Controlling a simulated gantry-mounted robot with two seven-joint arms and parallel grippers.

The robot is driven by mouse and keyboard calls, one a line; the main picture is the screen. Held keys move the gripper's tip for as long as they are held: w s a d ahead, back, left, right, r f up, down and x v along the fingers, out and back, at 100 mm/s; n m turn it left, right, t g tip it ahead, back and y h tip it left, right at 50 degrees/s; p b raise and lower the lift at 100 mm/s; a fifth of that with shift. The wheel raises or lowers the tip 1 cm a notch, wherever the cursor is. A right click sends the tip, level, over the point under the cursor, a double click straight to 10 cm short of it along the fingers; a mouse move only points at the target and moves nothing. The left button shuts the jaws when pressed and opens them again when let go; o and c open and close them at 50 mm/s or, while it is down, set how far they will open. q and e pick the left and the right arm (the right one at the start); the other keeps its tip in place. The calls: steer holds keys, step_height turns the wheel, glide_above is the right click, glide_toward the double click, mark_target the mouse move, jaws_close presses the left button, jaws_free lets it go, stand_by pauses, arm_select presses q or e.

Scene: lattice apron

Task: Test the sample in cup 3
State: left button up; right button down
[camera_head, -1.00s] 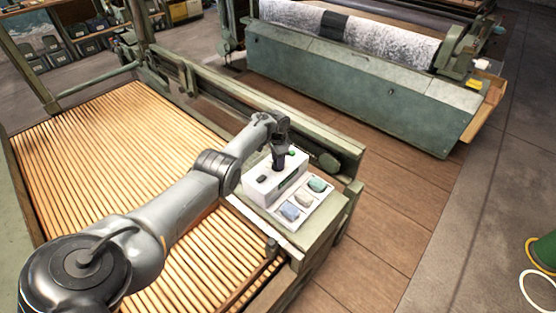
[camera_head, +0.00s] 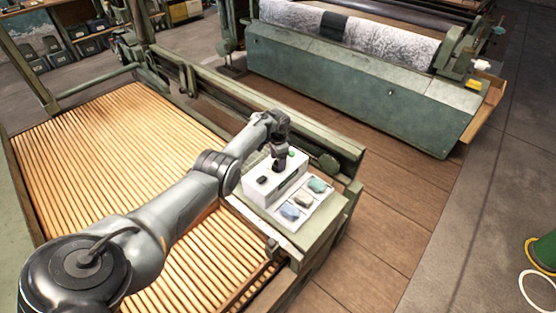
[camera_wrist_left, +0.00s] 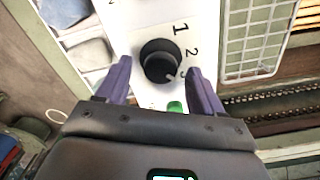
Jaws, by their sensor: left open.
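A white tester box (camera_head: 262,190) stands on the green bench end of the slatted machine. In the left wrist view its top (camera_wrist_left: 150,20) carries a black knob (camera_wrist_left: 158,62) beside printed numbers; 1 and 2 are clear, 3 is partly hidden by a finger. The knob's white mark points toward the 3. A green button (camera_wrist_left: 176,107) sits just below the knob. My left gripper (camera_head: 280,167) is open over the box, its purple fingers (camera_wrist_left: 160,82) either side of the knob; contact cannot be told. Blue (camera_head: 289,212), grey (camera_head: 303,200) and green (camera_head: 317,186) samples lie beside the box. My right gripper is out of view.
A slatted wooden bed (camera_head: 110,140) fills the left. A green rail (camera_head: 290,130) runs behind the box. A large green machine with a patterned roll (camera_head: 390,40) stands at the back. Wooden floor (camera_head: 390,215) to the right is clear.

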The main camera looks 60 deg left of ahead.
arm_select(q)
step_height(320, 180, up, 10)
steer(key=p, duration=0.4)
steer(key=shift+p, duration=0.4)
